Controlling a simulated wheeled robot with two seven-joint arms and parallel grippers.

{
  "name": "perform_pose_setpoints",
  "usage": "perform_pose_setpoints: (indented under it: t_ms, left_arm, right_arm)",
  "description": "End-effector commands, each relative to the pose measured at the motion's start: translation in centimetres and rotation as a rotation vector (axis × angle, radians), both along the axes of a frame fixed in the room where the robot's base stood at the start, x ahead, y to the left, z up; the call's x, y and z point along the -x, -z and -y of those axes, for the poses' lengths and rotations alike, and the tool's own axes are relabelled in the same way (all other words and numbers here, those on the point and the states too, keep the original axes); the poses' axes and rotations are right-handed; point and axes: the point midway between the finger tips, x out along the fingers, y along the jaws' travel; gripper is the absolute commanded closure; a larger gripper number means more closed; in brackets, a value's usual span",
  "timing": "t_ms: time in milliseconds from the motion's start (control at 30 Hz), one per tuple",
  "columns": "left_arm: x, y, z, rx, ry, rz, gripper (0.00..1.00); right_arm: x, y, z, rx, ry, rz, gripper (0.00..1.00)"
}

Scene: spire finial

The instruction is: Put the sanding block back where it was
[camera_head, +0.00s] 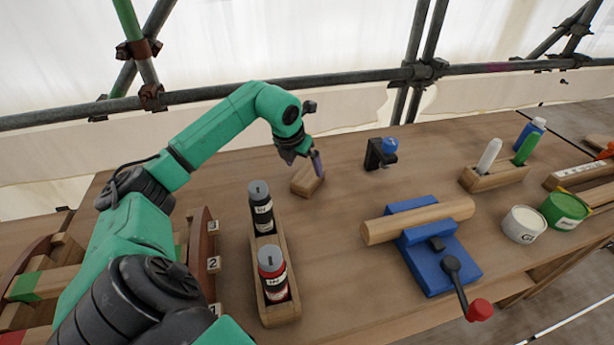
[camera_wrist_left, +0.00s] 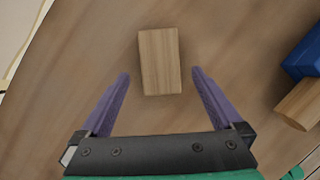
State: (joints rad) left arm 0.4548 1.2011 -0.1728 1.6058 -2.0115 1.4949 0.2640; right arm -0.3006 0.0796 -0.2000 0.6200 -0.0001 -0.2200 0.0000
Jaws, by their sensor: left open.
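A small plain wooden block (camera_head: 305,182), which looks like the sanding block, lies on the bench beyond the bottle rack. My left gripper (camera_head: 303,157) is over the block, with its fingers pointing down. In the left wrist view, the block (camera_wrist_left: 159,62) lies ahead of and between the two purple fingers of the open left gripper (camera_wrist_left: 158,78). There is a clear gap on both sides, and the fingers do not appear to touch it. My right gripper is not in view.
A wooden rack (camera_head: 279,312) holds a dark bottle (camera_head: 261,208) and a red-labelled bottle (camera_head: 272,275). A blue vise (camera_head: 440,262) holds a wooden bar (camera_head: 385,230). A dark stand with a blue top (camera_head: 381,152) is at the back. Bare bench lies around the block.

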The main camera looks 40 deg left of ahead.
Motion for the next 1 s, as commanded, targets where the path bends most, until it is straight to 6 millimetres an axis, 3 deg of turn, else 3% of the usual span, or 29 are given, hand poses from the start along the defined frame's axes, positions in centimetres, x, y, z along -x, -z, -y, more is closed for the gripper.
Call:
perform_pose_setpoints:
  t_ms: [100, 233, 800, 867, 1000]
  left_arm:
    - [1.1, -2.7, 0.1, -0.004, 0.000, 0.003, 0.00]
    - [1.8, -4.4, 0.3, -0.002, -0.001, 0.001, 0.00]
    - [2.0, -4.9, 0.3, 0.001, -0.001, -0.001, 0.00]
    - [2.0, -5.3, 0.3, 0.000, -0.001, 0.000, 0.00]
    - [2.0, -8.2, 0.3, 0.000, -0.001, 0.000, 0.00]
  right_arm:
    - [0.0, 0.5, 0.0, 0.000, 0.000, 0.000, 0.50]
    - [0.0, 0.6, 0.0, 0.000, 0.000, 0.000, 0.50]
    - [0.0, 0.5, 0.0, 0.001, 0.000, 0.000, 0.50]
    - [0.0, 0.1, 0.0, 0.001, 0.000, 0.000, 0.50]
    - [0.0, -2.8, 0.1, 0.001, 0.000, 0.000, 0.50]
